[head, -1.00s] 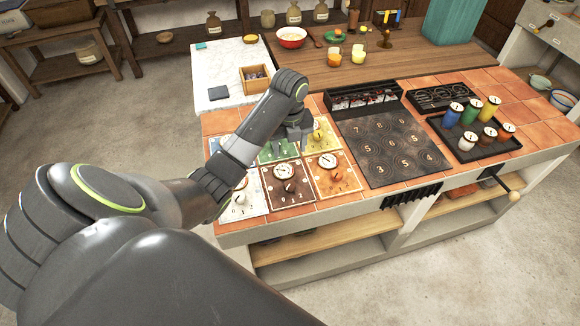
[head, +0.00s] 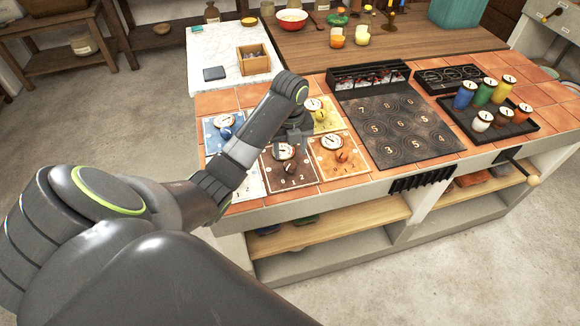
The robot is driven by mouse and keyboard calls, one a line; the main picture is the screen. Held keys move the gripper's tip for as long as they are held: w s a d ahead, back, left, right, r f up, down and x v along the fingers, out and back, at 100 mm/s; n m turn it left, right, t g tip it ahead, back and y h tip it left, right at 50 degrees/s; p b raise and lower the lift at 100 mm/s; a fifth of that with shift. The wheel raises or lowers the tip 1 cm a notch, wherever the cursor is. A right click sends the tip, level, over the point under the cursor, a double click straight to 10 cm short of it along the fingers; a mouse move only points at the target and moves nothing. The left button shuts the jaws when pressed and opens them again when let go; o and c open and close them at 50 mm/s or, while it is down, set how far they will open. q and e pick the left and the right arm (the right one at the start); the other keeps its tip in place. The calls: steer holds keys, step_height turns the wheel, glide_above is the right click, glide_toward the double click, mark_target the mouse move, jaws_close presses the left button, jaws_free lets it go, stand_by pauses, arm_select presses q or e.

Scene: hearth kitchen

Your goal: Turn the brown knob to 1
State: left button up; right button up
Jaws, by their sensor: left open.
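The brown panel (head: 277,183) lies on the tiled counter, with a white dial at its top and small numbers along its lower part. The brown knob (head: 290,169) sits near its middle; its exact setting is too small to read. My left gripper (head: 293,138) hangs just behind the brown panel, over the green panel's area, apart from the brown knob. It points down and is open, with nothing seen in it. My left arm covers the green panel and part of the white panel. My right gripper is out of view.
An orange panel (head: 338,164) with its own knob lies right of the brown one. A yellow panel (head: 323,112) is behind, a blue panel (head: 215,134) and a white panel (head: 246,185) are left. A dark numbered plate (head: 405,129) and a tray of colored cylinders (head: 526,127) are further right.

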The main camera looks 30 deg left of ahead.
mark_target(290, 164)
arm_select(q)
step_height(290, 164, down, 3)
steer(key=shift+f+b, duration=0.15)
steer(key=shift+b, duration=0.6)
steer(key=shift+f, duration=1.3)
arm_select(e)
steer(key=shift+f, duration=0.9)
